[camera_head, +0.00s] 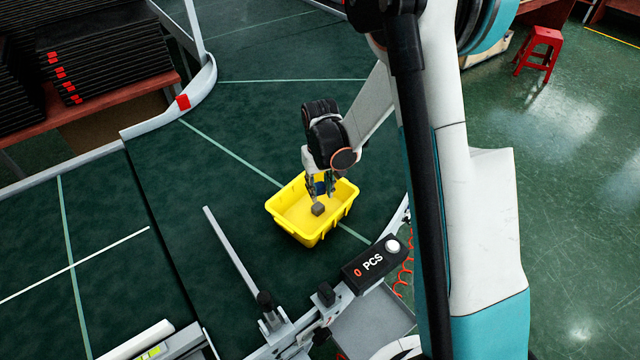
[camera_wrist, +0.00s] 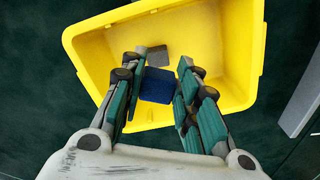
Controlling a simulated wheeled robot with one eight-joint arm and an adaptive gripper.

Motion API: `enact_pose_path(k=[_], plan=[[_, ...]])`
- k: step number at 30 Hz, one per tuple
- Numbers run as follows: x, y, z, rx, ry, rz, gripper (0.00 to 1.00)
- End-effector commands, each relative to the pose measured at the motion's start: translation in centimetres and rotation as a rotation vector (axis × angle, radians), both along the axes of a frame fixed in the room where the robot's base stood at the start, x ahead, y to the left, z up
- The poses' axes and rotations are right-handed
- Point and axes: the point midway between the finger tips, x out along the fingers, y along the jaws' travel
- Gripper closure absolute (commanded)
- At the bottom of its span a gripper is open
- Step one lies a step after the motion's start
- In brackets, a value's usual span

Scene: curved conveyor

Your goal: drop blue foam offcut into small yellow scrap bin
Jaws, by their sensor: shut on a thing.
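The small yellow scrap bin (camera_head: 337,222) stands on the dark green conveyor belt in the head view. It fills much of the wrist view (camera_wrist: 236,50). My gripper (camera_head: 321,193) points down over the bin's opening. In the wrist view my gripper (camera_wrist: 160,70) is shut on the blue foam offcut (camera_wrist: 158,85), which sits between its two fingers. The offcut shows only as a small dark blue patch (camera_head: 320,187) in the head view, mostly hidden by the fingers. A grey block (camera_head: 318,209) lies in the bin, and it also shows in the wrist view (camera_wrist: 157,55).
A black counter box (camera_head: 370,262) reading "0 PCS" stands at the conveyor's near edge. A grey metal guide bar (camera_head: 230,250) lies left of the bin. Stacked black trays (camera_head: 100,60) stand at the far left.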

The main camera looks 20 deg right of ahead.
Motion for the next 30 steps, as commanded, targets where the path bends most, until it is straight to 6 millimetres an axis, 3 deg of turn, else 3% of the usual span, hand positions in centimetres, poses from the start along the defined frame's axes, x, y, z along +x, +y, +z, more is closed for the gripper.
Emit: enact_pose_path(k=[6, 15, 16, 18, 30], plan=[[0.0, 0.0, -2.1, 0.0, 0.0, 0.0, 0.8], [0.0, 0.0, -2.2, 0.0, 0.0, 0.0, 0.8], [0.0, 0.0, -2.2, 0.0, 0.0, 0.0, 0.64], [0.0, 0.0, -2.2, 0.0, 0.0, 0.0, 0.48], [0.0, 0.0, -1.9, 0.0, 0.0, 0.0, 0.48]])
